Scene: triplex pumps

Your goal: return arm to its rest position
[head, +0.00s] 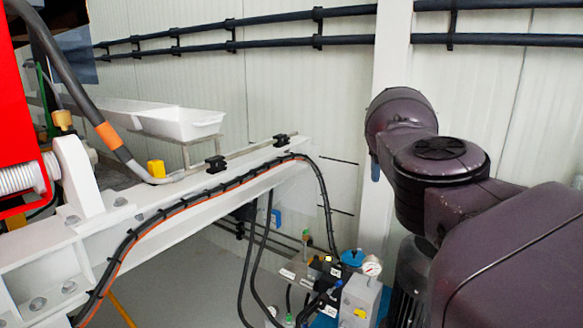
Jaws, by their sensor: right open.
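My right arm, dark purple, comes in from the right edge and bends up in front of the white post. Its rounded wrist end is beside the post. My right gripper (375,168) is mostly hidden behind the wrist; only a small bluish piece shows below it. It is open, and I see nothing held in it. The fingertips cannot be made out clearly. My left gripper is not in view.
A white steel beam (205,200) with a black and orange cable runs across the left and middle. A pressure gauge (372,266) and valve block (358,300) stand below my arm. A white post (392,40) and white tray (180,122) are behind. A red panel (20,130) is at left.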

